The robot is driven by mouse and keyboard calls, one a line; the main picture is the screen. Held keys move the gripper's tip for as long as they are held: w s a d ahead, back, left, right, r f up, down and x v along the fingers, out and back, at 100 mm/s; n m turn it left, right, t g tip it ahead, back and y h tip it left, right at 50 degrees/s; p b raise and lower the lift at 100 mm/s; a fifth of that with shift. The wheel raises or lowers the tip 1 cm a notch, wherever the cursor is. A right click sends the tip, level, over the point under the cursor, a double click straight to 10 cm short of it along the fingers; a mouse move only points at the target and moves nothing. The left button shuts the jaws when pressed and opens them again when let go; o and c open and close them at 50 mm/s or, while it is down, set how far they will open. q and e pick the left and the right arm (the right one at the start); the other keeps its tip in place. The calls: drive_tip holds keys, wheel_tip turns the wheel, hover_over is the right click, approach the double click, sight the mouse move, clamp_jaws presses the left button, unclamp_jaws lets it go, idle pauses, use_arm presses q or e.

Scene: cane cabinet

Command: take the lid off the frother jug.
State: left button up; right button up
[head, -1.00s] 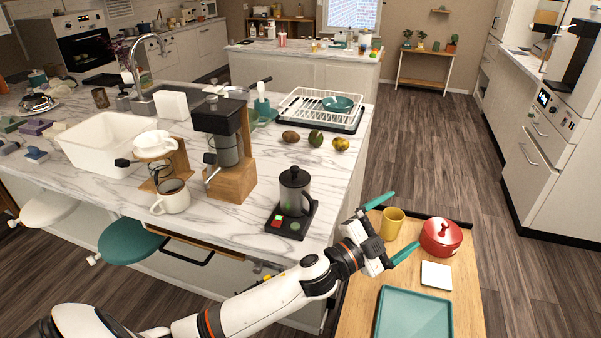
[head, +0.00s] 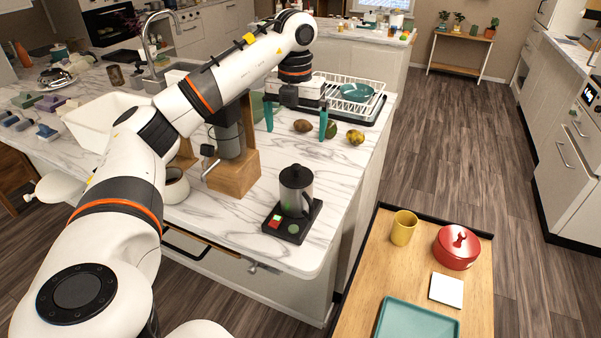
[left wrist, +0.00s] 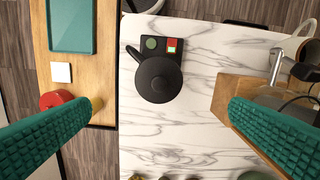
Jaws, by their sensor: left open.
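The frother jug (head: 296,191) is dark and stands upright on its black base with a red and a green button, near the counter's front corner. Its black lid (head: 296,176) is on top. In the left wrist view the lid (left wrist: 158,79) is seen from above, a round black disc with a central knob. My left gripper (head: 297,128) is open and empty, pointing down above the counter, behind and higher than the jug. In the left wrist view its two teal fingers are wide apart, with the jug between and beyond them. My right gripper is not in view.
A coffee grinder on a wooden stand (head: 234,174) is left of the jug. Avocados and a yellow fruit (head: 355,137) lie behind, by the white dish rack (head: 345,97). A wooden cart (head: 377,262) at right holds a yellow cup (head: 403,228), red pot (head: 456,247) and teal tray (head: 417,318).

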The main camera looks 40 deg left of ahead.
sight(296, 166)
use_arm(q)
wheel_tip(296, 166, down, 6)
drive_tip(key=shift+f+p, duration=0.1)
drive_tip(key=shift+p, duration=0.6)
drive_tip(key=shift+s+d+f+p, duration=0.1)
drive_tip(key=shift+s+f+p, duration=0.05)
drive_tip(key=shift+f+p, duration=0.4)
wheel_tip(296, 166, down, 4)
drive_tip(key=shift+r+p, duration=0.2)
drive_tip(key=shift+p, duration=0.55)
drive_tip(key=shift+f, duration=0.35)
drive_tip(key=c, duration=1)
